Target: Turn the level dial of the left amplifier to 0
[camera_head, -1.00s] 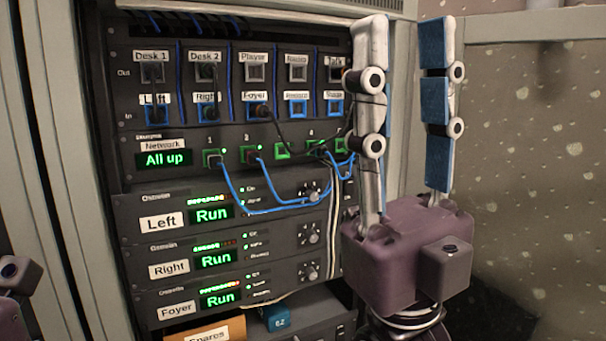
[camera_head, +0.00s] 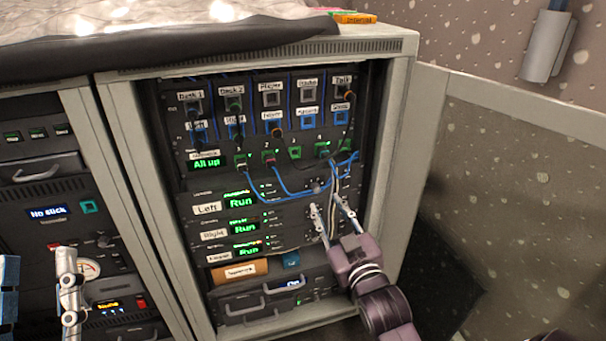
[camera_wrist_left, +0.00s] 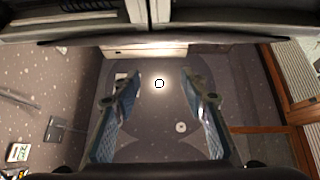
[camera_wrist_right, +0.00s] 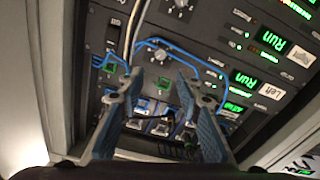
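The left amplifier, labelled "Left" (camera_head: 207,209), sits in the open rack below the network unit, with a green "Run" display (camera_head: 240,202). Its level dial (camera_head: 317,186) is small and near the blue cables; its pointer setting is too small to read. In the right wrist view the amplifier's label (camera_wrist_right: 270,91) and dial (camera_wrist_right: 160,54) appear inverted. My right gripper (camera_head: 326,204) is open and empty in front of the dial column; contact cannot be told. Its spread fingers also show in the right wrist view (camera_wrist_right: 158,84). My left gripper (camera_head: 38,260) is open and empty at lower left.
The "Right" (camera_head: 214,234) and "Foyer" (camera_head: 219,257) amplifiers sit below. Blue cables (camera_head: 290,193) and pale cables droop near the dials. The open rack door (camera_head: 530,170) stands at right. Another equipment rack (camera_head: 45,170) is at left.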

